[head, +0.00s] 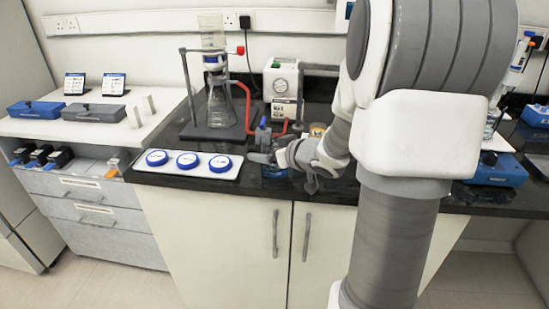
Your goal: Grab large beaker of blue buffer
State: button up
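A container with blue liquid (272,172), which looks like the large beaker, stands on the black bench top near its front edge. It is partly hidden behind my gripper. My gripper (285,171) is at the beaker, with one finger to its upper left and the other to its lower right. The fingers are apart, but I cannot tell whether they touch the glass.
A white tray (213,173) with blue-rimmed round dishes lies left of the gripper. Behind stand a filtration flask (219,105) on a stand, a red hose (245,110), a blue-capped bottle (263,133) and a white pump (282,85). An amber-filled vessel (317,130) is close behind my wrist.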

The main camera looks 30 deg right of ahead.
aim_at(267, 137)
jog(key=c, duration=0.6)
jog(key=shift+r, duration=0.1)
jog(key=shift+r+p, duration=0.7)
jog(key=shift+r, duration=0.35)
notch_tip(267, 137, up, 2)
jog(key=shift+p, duration=0.6)
jog(key=shift+s+d+r+p, duration=0.9)
jog(key=shift+s+d+r, duration=0.25)
jog(key=shift+d, duration=0.4)
jog(key=shift+s+d+r+p, duration=0.85)
jog(key=shift+s+d+r, duration=0.3)
jog(key=shift+d, duration=0.4)
jog(key=shift+s+d+r+p, duration=0.9)
jog(key=shift+s+d+r, duration=0.2)
jog(key=shift+d, duration=0.45)
jog(key=shift+s, duration=0.1)
